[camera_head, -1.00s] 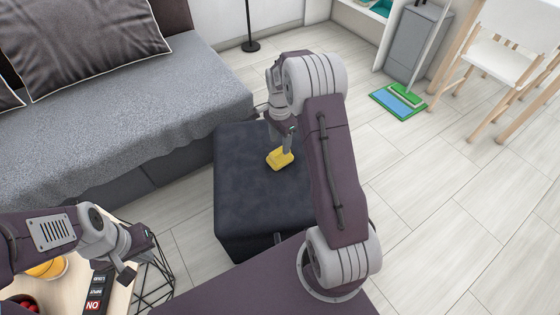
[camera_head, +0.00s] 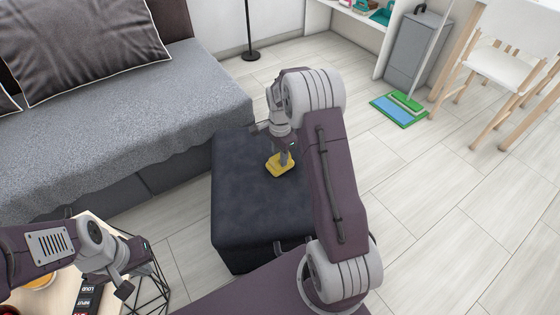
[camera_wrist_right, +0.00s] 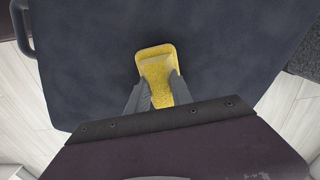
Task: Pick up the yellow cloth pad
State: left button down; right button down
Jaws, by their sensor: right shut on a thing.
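The yellow cloth pad (camera_head: 279,165) is on top of the dark ottoman (camera_head: 240,190) in the head view. My right gripper (camera_head: 283,160) comes down on it from above and is shut on it. In the right wrist view the pad (camera_wrist_right: 156,58) sits between the two fingers (camera_wrist_right: 158,88), with its far end sticking out beyond them. I cannot tell whether the pad is clear of the ottoman top. My left gripper (camera_head: 131,277) hangs at the lower left, away from the pad; its fingers are too unclear to judge.
A grey sofa (camera_head: 130,110) stands behind and left of the ottoman. A side table (camera_head: 62,285) with dark items is under my left arm. A green and blue mat (camera_head: 398,110), a grey bin (camera_head: 410,50) and a white chair (camera_head: 508,52) stand at the right. The floor between is clear.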

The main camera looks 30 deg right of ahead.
jog(key=shift+r+p, duration=0.4)
jog(key=shift+r, duration=0.15)
jog(key=r+p, duration=0.3)
jog(key=r, duration=0.1)
jog(key=shift+s+d, duration=0.15)
jog(key=shift+s, duration=0.1)
jog(key=s+d+r+p, duration=0.4)
jog(key=s+d+r, duration=0.1)
jog(key=s, duration=0.4)
jog(key=shift+s+r, duration=0.4)
jog(key=shift+r, duration=0.1)
